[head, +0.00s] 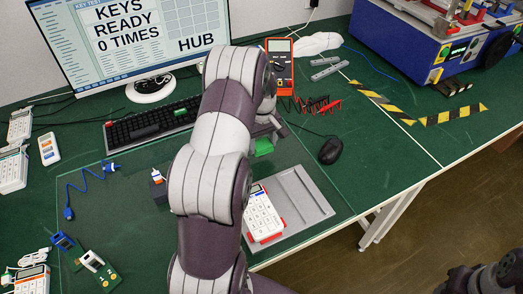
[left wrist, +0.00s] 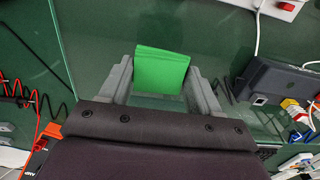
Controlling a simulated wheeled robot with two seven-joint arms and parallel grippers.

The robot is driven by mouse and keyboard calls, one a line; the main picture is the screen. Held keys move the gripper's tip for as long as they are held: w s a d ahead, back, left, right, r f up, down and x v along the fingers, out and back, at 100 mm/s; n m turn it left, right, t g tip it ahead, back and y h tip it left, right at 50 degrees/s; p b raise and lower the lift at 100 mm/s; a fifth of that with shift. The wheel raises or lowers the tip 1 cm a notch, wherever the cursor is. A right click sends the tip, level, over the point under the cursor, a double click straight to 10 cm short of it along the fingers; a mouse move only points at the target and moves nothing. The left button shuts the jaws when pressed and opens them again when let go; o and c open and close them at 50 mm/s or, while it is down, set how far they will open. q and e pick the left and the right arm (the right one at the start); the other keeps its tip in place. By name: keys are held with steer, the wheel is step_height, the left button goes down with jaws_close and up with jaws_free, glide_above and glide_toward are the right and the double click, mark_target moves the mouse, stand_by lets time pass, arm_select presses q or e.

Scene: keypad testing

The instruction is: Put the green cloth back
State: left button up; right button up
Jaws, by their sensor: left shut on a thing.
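The green cloth (head: 264,146) is a small folded square. It shows clearly in the left wrist view (left wrist: 161,72), held between the two grey fingers of my left gripper (left wrist: 163,88). In the head view my left gripper (head: 268,128) is partly hidden behind my own forearm, above the glass-like mat to the right of the keyboard. I cannot tell whether the cloth touches the surface. Dark parts of my right arm (head: 490,277) show at the lower right corner; its fingers cannot be made out clearly.
A white keypad (head: 262,215) sits on a grey fixture (head: 303,199) with red corners. A black mouse (head: 331,150), a black keyboard (head: 140,128) and an orange multimeter (head: 279,62) stand nearby. A blue machine (head: 400,45) fills the back right. Cables and small devices lie at left.

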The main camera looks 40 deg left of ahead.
mark_target(261, 151)
arm_select(q)
steer(key=shift+s+a+f, duration=0.1)
steer(key=shift+a+f, duration=0.05)
steer(key=shift+f, duration=1.95)
steer(key=o, duration=1)
steer(key=shift+f, duration=0.15)
steer(key=shift+m, duration=0.3)
steer(key=r, duration=0.8)
steer(key=d+r, duration=0.1)
steer(key=r, duration=0.3)
steer(key=shift+r, duration=0.2)
steer(key=s+d+m, duration=0.4)
steer(key=s+d, duration=0.1)
steer(key=d, duration=0.1)
steer(key=s+d+m+t, duration=0.1)
steer(key=s+d+m, duration=0.3)
steer(key=d, duration=0.3)
steer(key=s+d+m, duration=0.4)
steer(key=s+d, duration=0.2)
steer(key=s, duration=0.1)
steer(key=shift+s+d+r, duration=0.1)
steer(key=shift+d+r, duration=0.05)
steer(key=shift+r, duration=0.05)
